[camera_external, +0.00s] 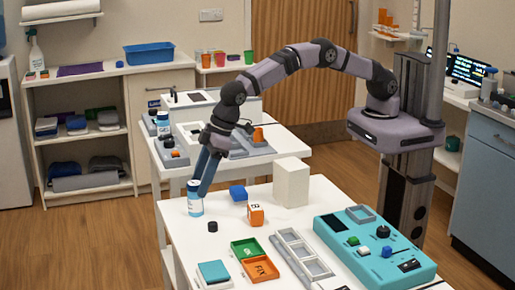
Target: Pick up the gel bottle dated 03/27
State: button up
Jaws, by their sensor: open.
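A small white bottle with a blue band (195,207) stands upright at the left edge of the front white table. A similar white and blue bottle (163,126) stands on the rear table. No date is readable on either, so I cannot tell which is dated 03/27. My gripper (198,187) points down at the front bottle, with its fingertips at or just above the bottle's top. It is open. I cannot tell whether the fingers touch the bottle or stand around it, since they overlap its top in the picture.
An orange labelled block (255,215), a blue block (238,193) and a small black cylinder (213,227) lie close to the right.

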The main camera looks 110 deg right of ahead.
aim_at(195, 196)
jog(key=shift+p+x, duration=1.2)
jog(key=shift+x, duration=1.4)
jog(key=shift+a, duration=0.15)
jog(key=c, duration=1.2)
